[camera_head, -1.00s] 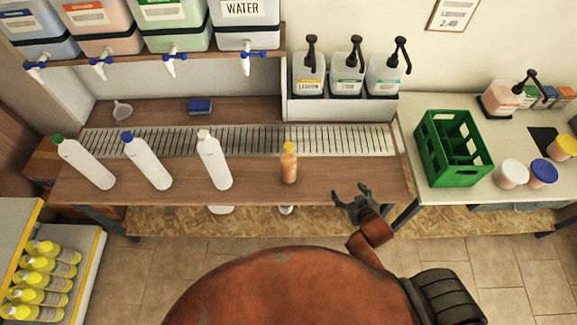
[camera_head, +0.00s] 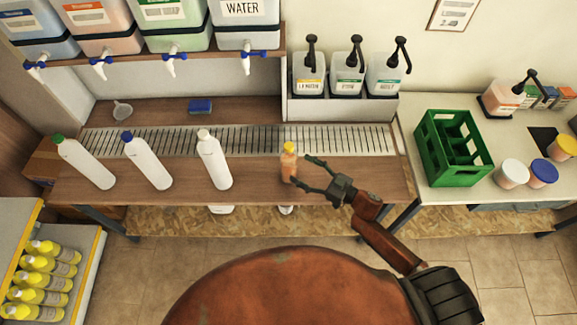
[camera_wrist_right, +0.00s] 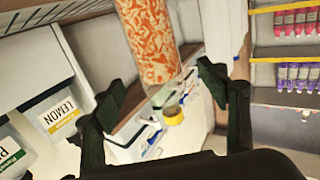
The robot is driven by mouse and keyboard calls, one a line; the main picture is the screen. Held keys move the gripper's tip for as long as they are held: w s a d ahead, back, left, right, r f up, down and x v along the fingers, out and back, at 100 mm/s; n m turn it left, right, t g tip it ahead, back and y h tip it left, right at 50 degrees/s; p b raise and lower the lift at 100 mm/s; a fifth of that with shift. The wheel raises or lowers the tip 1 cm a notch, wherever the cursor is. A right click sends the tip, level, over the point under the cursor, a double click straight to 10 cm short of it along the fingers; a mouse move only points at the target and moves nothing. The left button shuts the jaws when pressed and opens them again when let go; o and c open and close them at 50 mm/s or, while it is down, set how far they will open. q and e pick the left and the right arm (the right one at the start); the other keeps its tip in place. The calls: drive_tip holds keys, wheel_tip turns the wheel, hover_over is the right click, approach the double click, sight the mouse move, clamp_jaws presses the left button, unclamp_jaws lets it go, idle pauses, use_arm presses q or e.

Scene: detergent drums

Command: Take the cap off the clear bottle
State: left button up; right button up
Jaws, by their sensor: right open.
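The clear bottle (camera_head: 289,166) stands upright on the wooden counter, with orange contents and a yellow cap (camera_head: 288,146) on it. My right gripper (camera_head: 304,172) is open, its fingertips just to the right of the bottle. In the right wrist view the bottle (camera_wrist_right: 151,40) shows upside down, its orange-and-white contents at the top and its yellow cap (camera_wrist_right: 173,116) lower down. It appears between the spread fingers of the right gripper (camera_wrist_right: 163,88). I cannot tell whether a finger touches it. My left gripper is not in view.
A white bottle with a white cap (camera_head: 214,162), one with a blue cap (camera_head: 147,162) and one with a green cap (camera_head: 85,165) stand to the left. A drain grate (camera_head: 240,139) runs behind. A green crate (camera_head: 450,150) is at the right. The counter between the bottles is clear.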

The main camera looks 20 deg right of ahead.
sight(289, 161)
drive_tip(key=x, duration=0.6)
drive_tip(key=shift+w+a, duration=0.1)
drive_tip(key=shift+w, duration=0.05)
drive_tip(key=c, duration=1.6)
drive_tip(key=shift+c, duration=0.4)
drive_tip(key=shift+r, duration=0.15)
